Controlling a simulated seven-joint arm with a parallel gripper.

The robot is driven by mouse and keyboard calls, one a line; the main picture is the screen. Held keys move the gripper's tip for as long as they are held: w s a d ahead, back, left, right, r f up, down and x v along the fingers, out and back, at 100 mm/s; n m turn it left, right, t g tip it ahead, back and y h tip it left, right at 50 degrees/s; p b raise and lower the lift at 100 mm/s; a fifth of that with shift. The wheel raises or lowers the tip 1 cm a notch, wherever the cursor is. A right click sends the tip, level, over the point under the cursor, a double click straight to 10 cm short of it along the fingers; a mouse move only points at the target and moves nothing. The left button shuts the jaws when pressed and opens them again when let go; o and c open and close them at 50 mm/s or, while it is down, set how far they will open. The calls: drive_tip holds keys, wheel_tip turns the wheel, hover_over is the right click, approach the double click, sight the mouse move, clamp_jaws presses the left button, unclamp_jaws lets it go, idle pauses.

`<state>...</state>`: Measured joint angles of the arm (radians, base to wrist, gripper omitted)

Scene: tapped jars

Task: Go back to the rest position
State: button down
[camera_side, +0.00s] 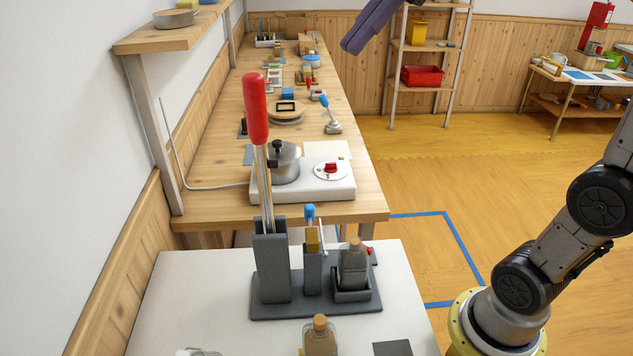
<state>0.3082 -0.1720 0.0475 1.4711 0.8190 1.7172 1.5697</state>
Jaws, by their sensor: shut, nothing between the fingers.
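My gripper (356,38) is the purple part that comes in from the top edge, right of the middle. It is shut and empty, high above the floor and clear of the long wooden bench. Its upper part is cut off by the frame. A grey holder (316,306) on the white table holds a red-handled tool (256,108), a smaller blue-topped tool (310,212) and a glass bottle (354,264). Another corked bottle (320,338) stands in front of the holder, cut off by the bottom edge.
A lidded metal pot (284,162) sits on a white hot plate (310,188) on the wooden bench (205,150). Several small items stand farther along it. A wooden shelf (150,42) juts from the left wall.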

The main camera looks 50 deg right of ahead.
drive_tip(key=s+a+f+n+h, duration=0.2)
drive_tip(key=s+f+n, duration=0.1)
drive_tip(key=s+f, duration=0.25)
drive_tip(key=s+d+f+n+t+h, duration=0.1)
drive_tip(key=s+d+f+n+h, duration=0.2)
drive_tip(key=f+n, duration=0.5)
drive_tip(key=s+d+f+n+t+h, duration=0.1)
drive_tip(key=s+d+f+n+h, duration=0.2)
drive_tip(key=d+f+n, duration=0.3)
drive_tip(key=shift+s+d+f+n+t+h, duration=0.4)
drive_tip(key=shift+f+n, duration=0.9)
drive_tip(key=shift+f, duration=0.85)
